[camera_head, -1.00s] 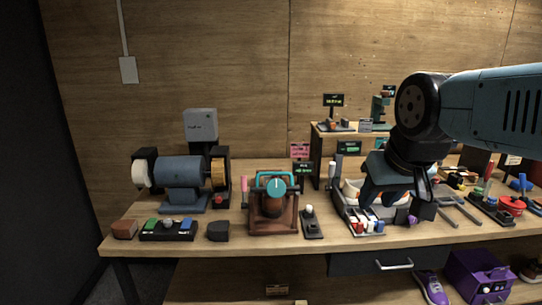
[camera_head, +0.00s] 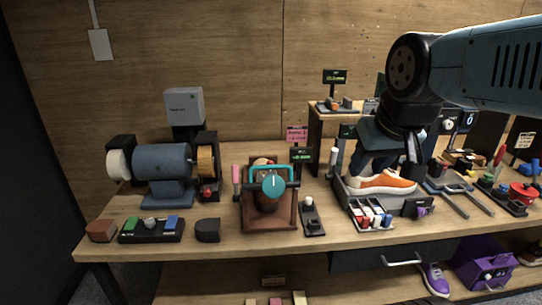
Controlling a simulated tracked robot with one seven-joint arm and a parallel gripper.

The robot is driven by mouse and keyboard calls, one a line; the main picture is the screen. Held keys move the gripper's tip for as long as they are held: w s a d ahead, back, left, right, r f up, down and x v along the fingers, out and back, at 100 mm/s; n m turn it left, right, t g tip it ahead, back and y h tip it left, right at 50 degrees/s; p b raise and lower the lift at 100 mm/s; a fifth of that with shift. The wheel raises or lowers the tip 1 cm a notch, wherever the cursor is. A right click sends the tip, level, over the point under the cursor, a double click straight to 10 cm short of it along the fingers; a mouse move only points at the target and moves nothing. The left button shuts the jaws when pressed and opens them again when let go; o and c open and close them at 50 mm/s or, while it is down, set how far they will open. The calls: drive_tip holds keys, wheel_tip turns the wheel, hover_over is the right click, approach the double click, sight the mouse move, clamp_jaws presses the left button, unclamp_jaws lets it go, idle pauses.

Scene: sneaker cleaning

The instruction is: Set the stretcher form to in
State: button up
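The stretcher appears to be the brown wooden stand (camera_head: 270,219) at the middle of the bench. It has a teal frame and a round teal knob (camera_head: 273,187) with a light pointer mark near the top. A brown rounded form (camera_head: 268,203) sits inside it, partly hidden by the knob; how far in or out it is I cannot tell. My gripper (camera_head: 386,166) is well to the right of the stand, above the grey tray. Its fingers are spread apart around the level of an orange and white sneaker (camera_head: 382,182); contact cannot be judged.
A blue bench grinder (camera_head: 163,162) stands at the left. A small black lever box (camera_head: 311,217) stands just right of the stretcher, and a pink-handled tool (camera_head: 236,183) at its left. Small displays stand behind. The bench front before the stretcher is clear.

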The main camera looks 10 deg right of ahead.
drive_tip(key=w+a+r+n+g, duration=0.4)
drive_tip(key=w+a+r+n, duration=0.15)
drive_tip(key=w+n, duration=0.3)
drive_tip(key=n+g, duration=0.4)
drive_tip(key=n, duration=0.5)
approach(275, 166)
drive_tip(key=x, duration=0.7)
drive_tip(key=shift+w+f, duration=0.15)
drive_tip(key=shift+f, duration=0.25)
clamp_jaws()
